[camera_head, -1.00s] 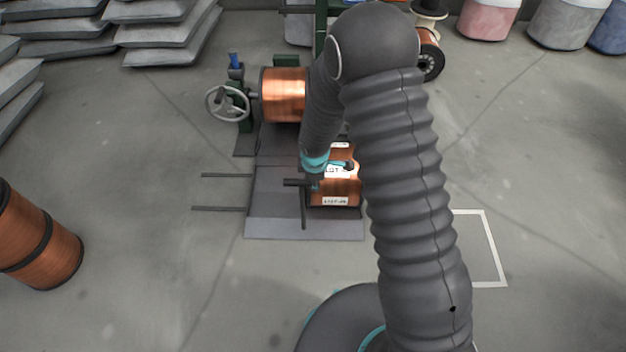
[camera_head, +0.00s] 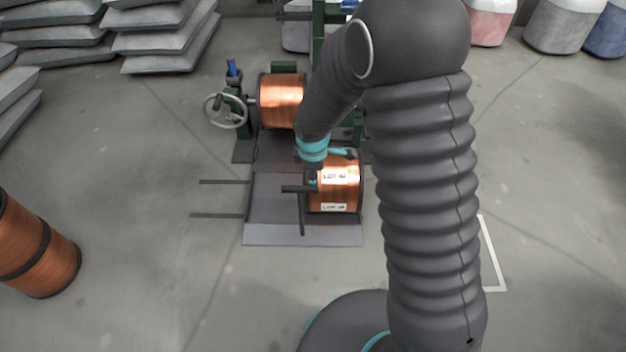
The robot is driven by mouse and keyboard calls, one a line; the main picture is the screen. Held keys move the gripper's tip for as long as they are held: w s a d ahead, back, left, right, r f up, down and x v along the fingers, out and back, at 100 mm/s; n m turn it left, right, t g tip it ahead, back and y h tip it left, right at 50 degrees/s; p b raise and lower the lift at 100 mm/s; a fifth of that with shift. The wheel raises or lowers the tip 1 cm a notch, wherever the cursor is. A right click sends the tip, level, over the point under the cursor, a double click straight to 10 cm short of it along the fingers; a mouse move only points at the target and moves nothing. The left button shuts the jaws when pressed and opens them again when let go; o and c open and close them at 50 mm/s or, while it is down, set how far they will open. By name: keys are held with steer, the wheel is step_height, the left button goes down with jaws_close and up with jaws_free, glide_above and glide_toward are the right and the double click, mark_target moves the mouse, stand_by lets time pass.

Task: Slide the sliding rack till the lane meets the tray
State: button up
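A low dark plate (camera_head: 272,215) with a pale front lip lies on the floor in the middle. Two thin dark rails (camera_head: 222,182) stick out from its left side. A dark bar with a crosspiece (camera_head: 302,212), like a handle, stands over the plate left of a copper spool (camera_head: 347,190) labelled "LOT 42". I cannot tell for sure which part is the sliding rack, lane or tray. My gripper (camera_head: 312,177) points down below my teal wrist ring, beside the spool's left end and close to the crosspiece. Its fingers are small and partly hidden; contact is unclear.
A green stand with a handwheel (camera_head: 226,111) and another copper spool (camera_head: 281,101) stands behind the plate. Grey slabs (camera_head: 160,40) are stacked at back left. Bins (camera_head: 562,25) stand at back right. My arm hides much of the right middle.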

steer(key=shift+s+r, duration=0.15)
steer(key=shift+r, duration=0.55)
steer(key=shift+s+r, duration=0.15)
steer(key=shift+r, duration=0.55)
steer(key=s+d+r+m+t, duration=0.1)
steer(key=s+d+r+m, duration=0.8)
steer(key=s+r, duration=0.2)
steer(key=s+d+r+m+t, duration=0.2)
steer(key=s+d+r+m, duration=0.7)
steer(key=s+r, duration=0.3)
step_height(320, 180, up, 3)
steer(key=shift+s+d+f+m, duration=0.2)
steer(key=shift+s+d+m, duration=0.1)
steer(key=shift+d, duration=0.5)
